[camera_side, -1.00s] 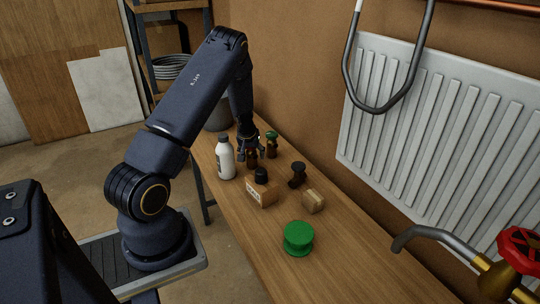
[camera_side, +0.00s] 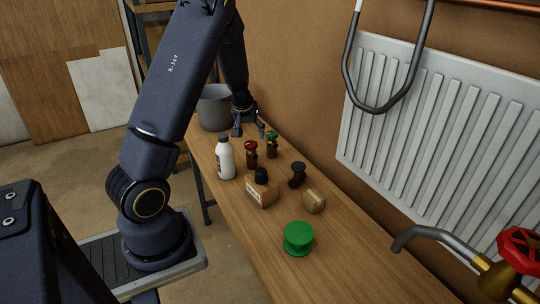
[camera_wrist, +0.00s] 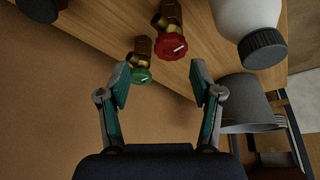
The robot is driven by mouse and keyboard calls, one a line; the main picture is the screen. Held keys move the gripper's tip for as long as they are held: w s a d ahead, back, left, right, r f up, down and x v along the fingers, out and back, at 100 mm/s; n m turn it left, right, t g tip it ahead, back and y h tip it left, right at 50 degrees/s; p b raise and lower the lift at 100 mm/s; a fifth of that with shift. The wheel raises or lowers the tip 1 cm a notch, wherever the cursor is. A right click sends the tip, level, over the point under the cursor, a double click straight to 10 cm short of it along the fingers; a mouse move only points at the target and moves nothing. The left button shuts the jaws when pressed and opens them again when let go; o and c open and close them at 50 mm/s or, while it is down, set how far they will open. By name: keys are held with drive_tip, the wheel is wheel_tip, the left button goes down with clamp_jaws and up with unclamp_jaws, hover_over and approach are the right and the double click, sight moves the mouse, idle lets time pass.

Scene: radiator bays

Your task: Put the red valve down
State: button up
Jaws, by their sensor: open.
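The red valve (camera_side: 251,154) has a red cap on a brown brass body and stands upright on the wooden bench (camera_side: 330,262), between the white bottle and the green-capped valve. It also shows in the wrist view (camera_wrist: 170,42), at the top centre, beyond the fingertips. My gripper (camera_side: 248,131) is open and empty, raised behind and above the red valve, apart from it. In the wrist view my gripper (camera_wrist: 158,85) has its two fingers spread wide with nothing between them.
A green-capped valve (camera_side: 271,146) stands right of the red one, a white bottle (camera_side: 225,160) left. A box (camera_side: 263,194), a black-capped valve (camera_side: 297,174), a small carton (camera_side: 313,202) and a green spool (camera_side: 298,238) stand nearer. A grey bucket (camera_side: 213,108) is behind.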

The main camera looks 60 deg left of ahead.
drive_tip(key=d+r+m+t+h, duration=0.1)
drive_tip(key=d+r+m+h, duration=0.15)
drive_tip(key=d+r, duration=0.65)
drive_tip(key=d+r+m+t+h, duration=0.1)
drive_tip(key=d+r+m, duration=0.3)
drive_tip(key=d, duration=0.8)
drive_tip(key=s+d+r+m, duration=0.2)
drive_tip(key=s+d, duration=0.3)
drive_tip(key=s, duration=0.2)
drive_tip(key=s+d+r+m, duration=0.1)
drive_tip(key=s+d+r, duration=0.2)
drive_tip(key=s+d, duration=0.3)
drive_tip(key=shift+s+r+m+t, duration=0.3)
drive_tip(key=shift+s+r+m, duration=0.05)
drive_tip(key=shift+s, duration=0.55)
